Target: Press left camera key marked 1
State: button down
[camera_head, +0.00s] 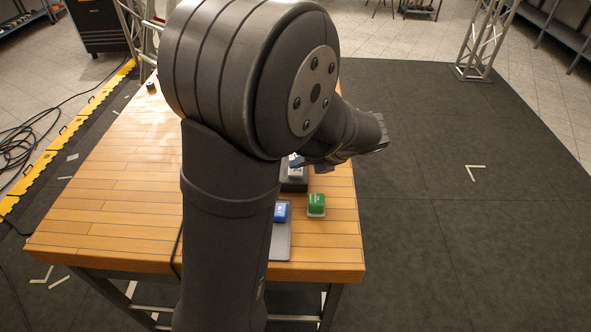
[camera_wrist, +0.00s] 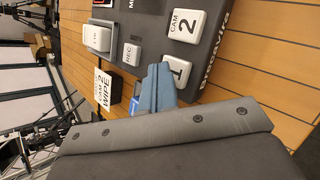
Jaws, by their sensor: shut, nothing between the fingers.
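The key marked 1 (camera_wrist: 178,67) is a white square key on a dark console (camera_wrist: 150,17), seen in the wrist view just above the middle. My gripper (camera_wrist: 159,73) has blue fingers, shut and empty, with their tips right beside that key and covering part of it. I cannot tell whether they touch it. A white key marked CAM 2 (camera_wrist: 187,25) sits further up the console.
The console also has a REC key (camera_wrist: 131,55) and a white switch (camera_wrist: 98,38). A PRIME CAM 2 block (camera_wrist: 103,88) lies beside it.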

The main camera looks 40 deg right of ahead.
jog(key=shift+f, duration=0.4)
dwell(0.3)
jog(key=shift+r, duration=0.85)
jog(key=shift+r, duration=0.1)
jog(key=shift+r, duration=2.4)
jog(key=shift+f, duration=0.15)
notch_tip(320, 180, up, 4)
jog(key=shift+r, duration=0.1)
